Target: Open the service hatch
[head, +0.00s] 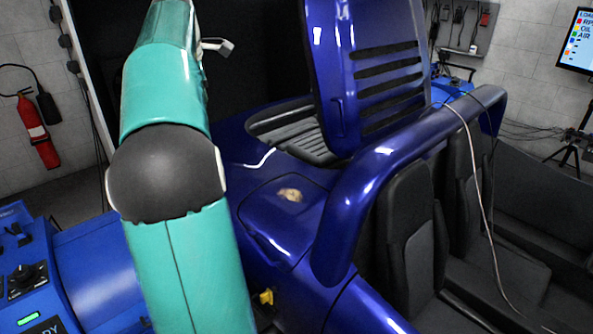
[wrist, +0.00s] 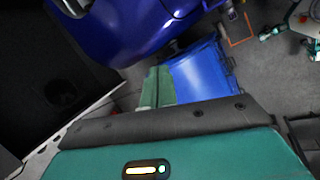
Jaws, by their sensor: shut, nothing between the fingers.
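A dark blue louvered lid (head: 387,70) stands raised on the rear of the blue car, steeply upright. Below it to the left is an opening with a dark slatted grille (head: 312,138). A smaller seamed panel (head: 262,208) lies flush in the bodywork nearer to me, with a tan patch on it. I cannot tell for certain which of the two is the service hatch. My teal arm rises in front of the car's left part in the head view.
The car's roll bar (head: 405,150) and dark seats (head: 408,225) are at the right, with a cable hanging over them. A blue machine (head: 90,265) stands at lower left. A red extinguisher (head: 38,135) hangs on the left wall. A screen (head: 577,42) stands at far right.

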